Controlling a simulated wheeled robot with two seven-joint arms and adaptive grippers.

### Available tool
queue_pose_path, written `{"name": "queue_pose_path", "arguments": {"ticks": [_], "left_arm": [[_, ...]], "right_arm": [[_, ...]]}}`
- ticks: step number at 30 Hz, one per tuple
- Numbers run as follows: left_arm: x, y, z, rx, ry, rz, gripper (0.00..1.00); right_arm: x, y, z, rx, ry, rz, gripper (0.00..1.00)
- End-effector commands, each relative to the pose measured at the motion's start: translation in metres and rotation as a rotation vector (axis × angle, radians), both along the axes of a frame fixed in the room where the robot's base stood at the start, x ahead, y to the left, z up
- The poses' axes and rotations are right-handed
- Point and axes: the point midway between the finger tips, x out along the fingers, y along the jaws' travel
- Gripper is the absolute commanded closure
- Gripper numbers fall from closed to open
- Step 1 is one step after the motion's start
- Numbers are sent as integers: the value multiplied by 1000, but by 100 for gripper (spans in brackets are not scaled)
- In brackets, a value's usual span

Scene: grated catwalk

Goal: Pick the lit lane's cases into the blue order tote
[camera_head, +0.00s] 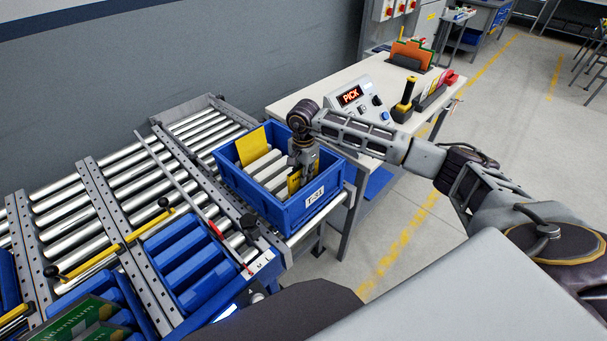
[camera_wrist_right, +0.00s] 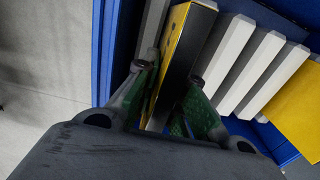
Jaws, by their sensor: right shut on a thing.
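The blue order tote (camera_head: 265,205), with a white label on its front, stands at the end of the roller conveyor. Pale bars (camera_head: 268,172) lie in a row inside it, and a flat yellow piece (camera_head: 252,147) stands at its far left side. My right gripper (camera_head: 300,180) reaches down into the tote. It is shut on a yellow case with a dark face (camera_wrist_right: 183,50), which stands between the fingers close to the tote wall (camera_wrist_right: 108,45). The pale bars (camera_wrist_right: 245,70) are beside the case. The case's lower end is hidden. My left gripper is out of view.
Metal rollers (camera_head: 115,170) with side rails fill the left. Blue ribbed pieces (camera_head: 185,262) and a green box (camera_head: 80,322) sit in the near lanes. A panel reading PICK (camera_head: 350,96) stands on the pale bench (camera_head: 300,98) behind the tote. The floor at right is open.

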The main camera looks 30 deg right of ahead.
Motion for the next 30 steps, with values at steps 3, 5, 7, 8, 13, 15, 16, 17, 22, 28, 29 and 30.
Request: {"name": "queue_pose_path", "arguments": {"ticks": [3,5,7,8,13,15,16,17,22,28,29,30], "left_arm": [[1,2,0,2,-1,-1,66],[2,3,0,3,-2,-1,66],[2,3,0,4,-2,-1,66],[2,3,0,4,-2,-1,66],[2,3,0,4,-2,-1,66],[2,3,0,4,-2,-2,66],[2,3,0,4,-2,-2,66],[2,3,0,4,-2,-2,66],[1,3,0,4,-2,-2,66],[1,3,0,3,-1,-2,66],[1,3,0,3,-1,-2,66],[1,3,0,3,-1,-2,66]], "right_arm": [[0,0,0,0,-1,0,100],[0,0,0,0,-1,0,100],[0,0,0,0,-1,0,100],[0,0,0,0,-1,0,100],[0,0,0,0,0,0,100],[0,0,0,0,0,0,79],[0,0,0,0,0,0,75],[0,0,0,0,0,0,71],[0,0,0,0,0,0,63],[0,0,0,0,0,0,53],[0,0,0,0,0,0,49],[0,0,0,0,0,0,45]]}}
